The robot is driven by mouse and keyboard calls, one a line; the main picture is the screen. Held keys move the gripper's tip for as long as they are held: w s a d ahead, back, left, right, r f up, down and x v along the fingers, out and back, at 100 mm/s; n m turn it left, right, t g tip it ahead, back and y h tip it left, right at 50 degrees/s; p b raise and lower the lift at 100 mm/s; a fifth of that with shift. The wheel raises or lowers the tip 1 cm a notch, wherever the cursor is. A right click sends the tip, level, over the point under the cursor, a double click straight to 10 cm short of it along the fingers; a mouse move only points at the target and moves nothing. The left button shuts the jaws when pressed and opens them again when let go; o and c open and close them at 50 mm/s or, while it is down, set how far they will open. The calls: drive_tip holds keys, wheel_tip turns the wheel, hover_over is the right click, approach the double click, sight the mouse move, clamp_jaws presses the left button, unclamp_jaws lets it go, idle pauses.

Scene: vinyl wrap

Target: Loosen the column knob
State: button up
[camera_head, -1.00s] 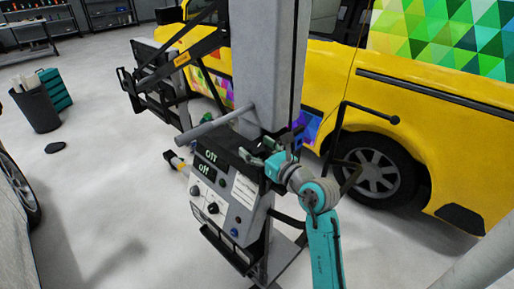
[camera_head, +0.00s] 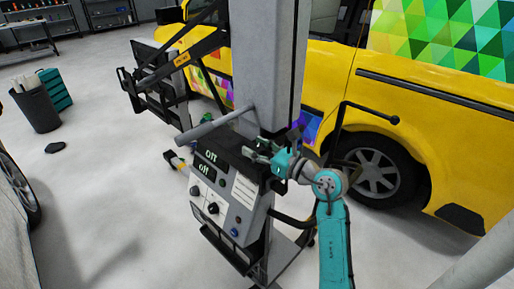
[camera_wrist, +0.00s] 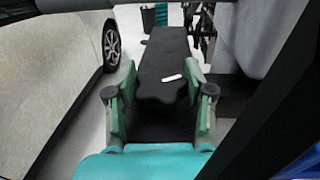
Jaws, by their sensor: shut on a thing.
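The column knob (camera_wrist: 162,92) is black with a lobed edge and a white mark in the wrist view. It sits on the dark top of the control box (camera_head: 225,185), beside the grey column (camera_head: 268,65). My gripper (camera_head: 256,152) is at the box top near the column's foot, and its fingers hide the knob in the head view. In the wrist view my gripper (camera_wrist: 160,104) has one green finger on each side of the knob and is shut on it.
A grey bar (camera_head: 215,123) sticks out left of the column above the box. A yellow van (camera_head: 400,110) stands close behind. A bent black rod (camera_head: 365,110) rises right of my arm. A black bin (camera_head: 38,110) stands far left; the floor between is mostly clear.

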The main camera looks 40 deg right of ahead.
sight(257, 147)
drive_tip(key=shift+n+y, duration=0.3)
drive_tip(key=shift+y, duration=0.2)
drive_tip(key=o, duration=1.2)
wheel_tip(257, 147, up, 10)
